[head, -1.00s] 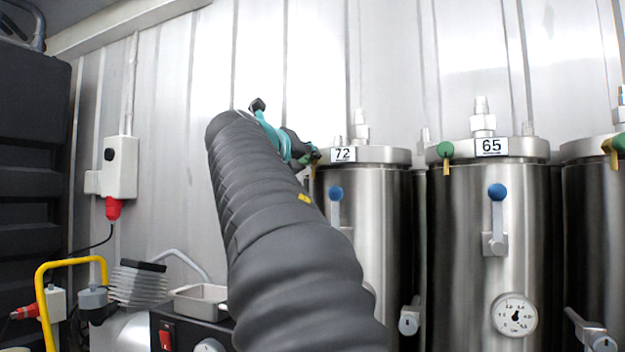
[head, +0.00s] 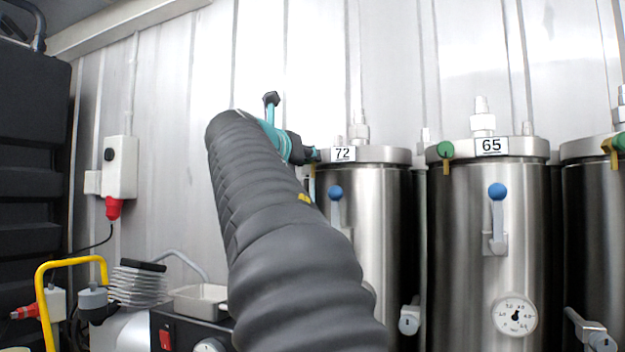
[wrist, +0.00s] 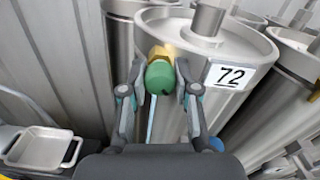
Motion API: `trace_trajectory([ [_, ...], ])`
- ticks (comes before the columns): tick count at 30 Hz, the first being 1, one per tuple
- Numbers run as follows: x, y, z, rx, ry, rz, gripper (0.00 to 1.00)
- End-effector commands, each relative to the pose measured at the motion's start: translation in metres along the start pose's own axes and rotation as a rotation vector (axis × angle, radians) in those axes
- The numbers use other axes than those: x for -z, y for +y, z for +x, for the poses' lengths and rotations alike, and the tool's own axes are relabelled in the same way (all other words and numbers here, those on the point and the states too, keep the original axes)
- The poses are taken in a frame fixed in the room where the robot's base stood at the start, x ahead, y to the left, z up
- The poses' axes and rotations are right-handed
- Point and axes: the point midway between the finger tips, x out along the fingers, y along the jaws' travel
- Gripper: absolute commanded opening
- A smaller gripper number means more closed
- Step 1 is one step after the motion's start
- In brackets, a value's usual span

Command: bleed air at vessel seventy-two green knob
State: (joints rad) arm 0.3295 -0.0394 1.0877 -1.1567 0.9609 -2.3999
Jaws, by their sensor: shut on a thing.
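Vessel seventy-two (head: 365,200) is a steel cylinder with a "72" label (head: 343,154) on its lid rim. In the wrist view its green knob (wrist: 159,77) sits on a brass fitting (wrist: 163,52) at the rim, left of the label (wrist: 230,76). My gripper (wrist: 160,85) has one finger on each side of the green knob and is shut on it. In the head view my gripper (head: 311,156) is at the left edge of the vessel's lid, and my arm hides most of the knob there.
Vessel 65 (head: 470,210) stands close on the right with its own green knob (head: 445,150) and a blue-tipped lever (head: 497,192). A metal tray (head: 201,301) lies at lower left. The ribbed wall (head: 175,150) is behind.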

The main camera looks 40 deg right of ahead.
Motion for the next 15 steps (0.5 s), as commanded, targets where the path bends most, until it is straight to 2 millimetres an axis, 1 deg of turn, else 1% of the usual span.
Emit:
trace_trajectory([
  [5,-0.0002,-0.0006,-0.0002,0.001,-0.001,0.068,0.00],
  [12,0.0001,-0.0003,-0.0002,0.000,-0.001,0.316,0.00],
  [15,0.0000,-0.0003,-0.0002,0.000,-0.001,0.387,0.00],
])
